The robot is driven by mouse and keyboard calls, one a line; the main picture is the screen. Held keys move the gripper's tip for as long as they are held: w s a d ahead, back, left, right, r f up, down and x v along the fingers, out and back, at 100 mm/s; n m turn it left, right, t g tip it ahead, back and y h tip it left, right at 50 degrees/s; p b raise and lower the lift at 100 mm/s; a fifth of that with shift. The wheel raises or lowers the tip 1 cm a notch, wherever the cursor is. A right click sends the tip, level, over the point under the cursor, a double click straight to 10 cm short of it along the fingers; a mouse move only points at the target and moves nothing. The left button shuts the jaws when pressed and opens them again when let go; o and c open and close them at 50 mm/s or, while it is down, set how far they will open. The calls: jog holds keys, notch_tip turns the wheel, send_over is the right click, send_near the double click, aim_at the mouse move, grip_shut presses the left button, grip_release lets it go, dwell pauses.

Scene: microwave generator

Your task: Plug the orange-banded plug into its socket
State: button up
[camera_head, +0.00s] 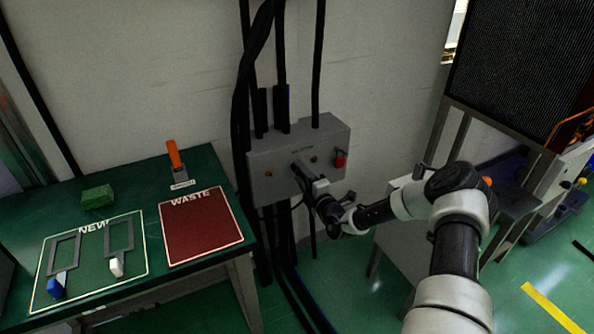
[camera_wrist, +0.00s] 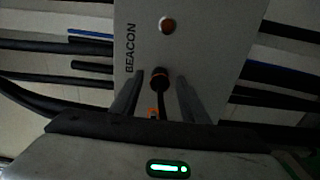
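The grey box marked BEACON (camera_head: 270,160) is mounted against the wall, and its face fills the middle of the wrist view (camera_wrist: 200,45). My gripper (camera_head: 302,172) is at the front of this box. In the wrist view my gripper (camera_wrist: 159,82) has its two fingers apart, one on each side of a dark round plug or socket end (camera_wrist: 159,77) with a black cable running from it. Gaps show between it and both fingers. A small orange piece (camera_wrist: 153,113) shows just below, between the fingers. Whether the plug is seated in a socket cannot be told.
A red knob (camera_head: 340,159) sticks out at the box's right. Thick black cables (camera_head: 318,60) run above and below the box. A green table (camera_head: 130,180) at left bears a NEW area (camera_head: 135,268), a red WASTE mat (camera_head: 200,228) and an orange-handled item (camera_head: 174,155).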

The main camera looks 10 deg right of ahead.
grip_shut()
jog(key=shift+p+v, duration=1.75)
jog(key=shift+v, duration=1.25)
jog(key=shift+s+a+p, duration=0.2)
jog(key=shift+a+p, duration=0.8)
jog(key=shift+a, duration=1.55)
